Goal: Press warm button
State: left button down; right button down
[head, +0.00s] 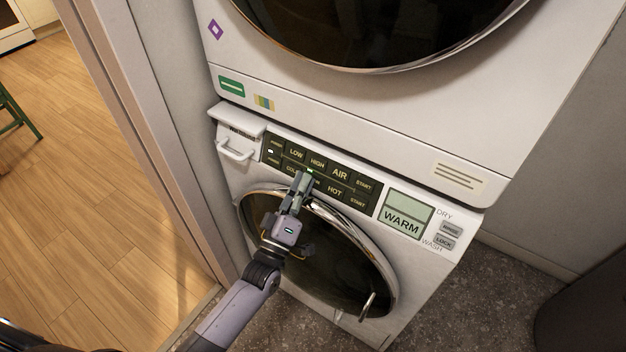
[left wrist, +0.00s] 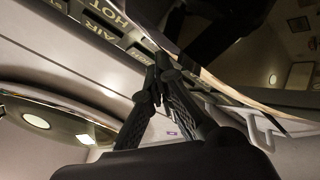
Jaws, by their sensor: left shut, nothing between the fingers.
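The dark button panel (head: 318,163) is on the lower machine's front, with keys reading LOW, HIGH, AIR, COLD, HOT and START. My left gripper (head: 303,180) is shut and empty, its tips at the lower row between the COLD key (head: 292,168) and the HOT key (head: 334,191). The key between those two is hidden behind the fingertips; I cannot tell whether they touch it. A small green light (head: 310,171) shows just above the tips. The display (head: 408,213) reads WARM. The left wrist view shows the closed fingertips (left wrist: 160,68) close to the panel (left wrist: 112,25). My right gripper is out of view.
The upper machine (head: 330,90) overhangs the panel. Below the panel is the round glass door (head: 335,255) with a chrome rim. A drawer handle (head: 235,152) sticks out at the panel's left. A door frame (head: 150,130) stands to the left, with wooden floor beyond.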

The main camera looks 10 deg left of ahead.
pick_arm(q)
jog(key=shift+r, duration=0.1)
jog(key=shift+s+a+r+p, duration=0.2)
jog(key=shift+s+r+p, duration=0.05)
jog(key=shift+s+p, duration=0.35)
jog(key=shift+s+a+r+p, duration=0.2)
jog(key=shift+s+r+p, duration=0.1)
jog(key=shift+s+p, duration=0.2)
jog(key=s+p, duration=0.1)
jog(key=s+a+r+p, duration=0.1)
jog(key=s, duration=0.1)
jog(key=shift+s+a+r, duration=0.1)
jog(key=shift+s+r, duration=0.05)
jog(key=shift+s, duration=0.05)
dwell(0.7)
